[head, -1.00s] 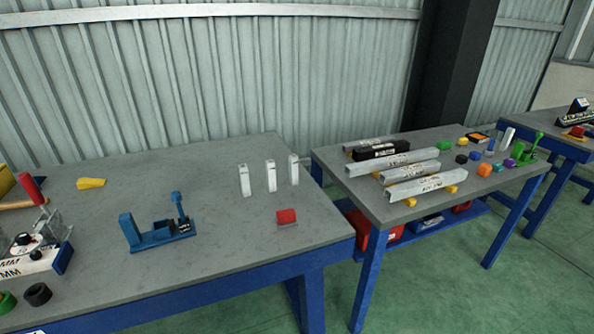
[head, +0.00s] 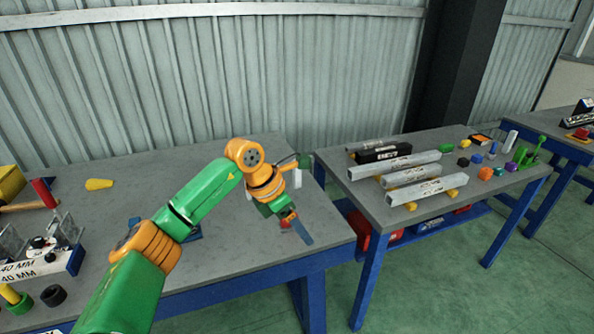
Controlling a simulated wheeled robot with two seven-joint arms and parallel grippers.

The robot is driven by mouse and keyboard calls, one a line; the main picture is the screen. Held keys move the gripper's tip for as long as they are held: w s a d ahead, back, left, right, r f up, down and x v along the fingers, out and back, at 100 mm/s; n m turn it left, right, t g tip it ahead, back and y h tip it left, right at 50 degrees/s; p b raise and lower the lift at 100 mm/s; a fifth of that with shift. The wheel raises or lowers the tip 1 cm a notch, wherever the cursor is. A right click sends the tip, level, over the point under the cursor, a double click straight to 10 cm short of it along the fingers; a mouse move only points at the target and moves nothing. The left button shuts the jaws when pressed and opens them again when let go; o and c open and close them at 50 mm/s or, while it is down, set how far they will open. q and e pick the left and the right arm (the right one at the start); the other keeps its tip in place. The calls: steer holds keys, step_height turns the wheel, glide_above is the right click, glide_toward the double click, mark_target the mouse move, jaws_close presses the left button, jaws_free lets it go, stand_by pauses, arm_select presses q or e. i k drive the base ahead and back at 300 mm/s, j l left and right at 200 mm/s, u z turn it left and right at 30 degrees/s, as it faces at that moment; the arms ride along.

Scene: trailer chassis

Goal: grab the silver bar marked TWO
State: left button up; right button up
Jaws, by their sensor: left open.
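Several silver bars lie on the right table: a front one (head: 428,191), a middle one (head: 410,176), a longer one behind it (head: 393,167) and one at the back (head: 369,145). They carry dark lettering too small to read, so I cannot tell which is marked TWO. My left gripper (head: 299,226) is open above the right end of the left table, apart from these bars and to their left. It hides most of the upright pale bars; part of one (head: 297,179) shows behind it. My right gripper is not in view.
A black bar (head: 380,153) lies among the silver bars, with yellow blocks under them and small coloured parts to the right. A gap separates the left table (head: 120,205) from the right table (head: 362,196). My arm mostly hides a blue fixture (head: 193,234).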

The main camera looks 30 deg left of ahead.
mark_target(297, 174)
steer(key=i+j, duration=0.5)
steer(key=i, duration=0.15)
steer(key=i+j, duration=0.5)
steer(key=i, duration=0.15)
